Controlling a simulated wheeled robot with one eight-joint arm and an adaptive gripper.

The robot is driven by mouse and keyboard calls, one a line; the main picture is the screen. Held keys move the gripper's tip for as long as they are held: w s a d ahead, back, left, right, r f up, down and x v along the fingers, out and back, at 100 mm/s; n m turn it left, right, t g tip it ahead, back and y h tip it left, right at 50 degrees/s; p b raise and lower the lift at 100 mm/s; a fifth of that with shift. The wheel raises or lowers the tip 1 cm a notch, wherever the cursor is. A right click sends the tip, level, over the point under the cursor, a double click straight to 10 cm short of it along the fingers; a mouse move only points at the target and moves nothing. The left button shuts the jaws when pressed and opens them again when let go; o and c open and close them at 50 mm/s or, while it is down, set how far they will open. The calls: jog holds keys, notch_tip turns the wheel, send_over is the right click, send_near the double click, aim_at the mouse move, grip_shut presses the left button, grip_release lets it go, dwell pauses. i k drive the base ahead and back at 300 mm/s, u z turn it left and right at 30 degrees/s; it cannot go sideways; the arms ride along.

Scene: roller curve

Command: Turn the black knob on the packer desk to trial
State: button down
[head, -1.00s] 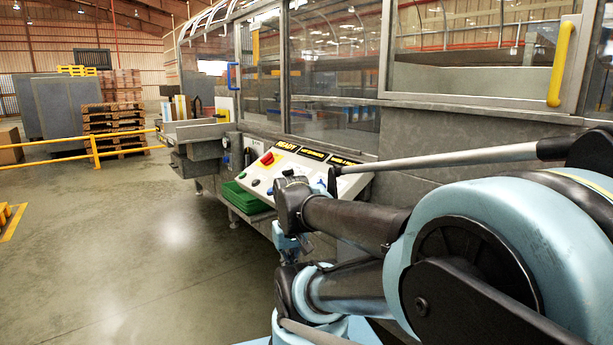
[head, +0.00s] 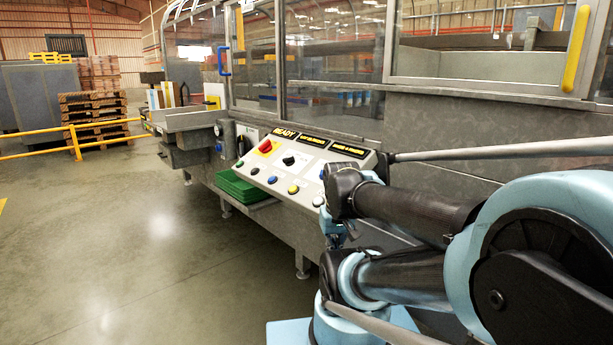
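The packer desk (head: 312,183) is a sloped white control panel on the front of the grey machine. The black knob (head: 289,160) sits on its upper middle, right of a red knob on a yellow plate (head: 266,147). The marks around the black knob are too small to read, so I cannot tell its setting. My arm's dark links cover the right end of the desk and stand apart from the black knob in the picture.
Several coloured buttons (head: 272,180) line the desk's lower part, below black display strips (head: 284,133). A yellow rail (head: 77,143) and stacked pallets (head: 90,112) stand at far left. The floor (head: 130,235) before the desk is clear.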

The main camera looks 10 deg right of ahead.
aim_at(289, 161)
jog(key=k, duration=1)
jog(key=u, duration=0.75)
jog(key=i, duration=1.2)
jog(key=z, duration=0.85)
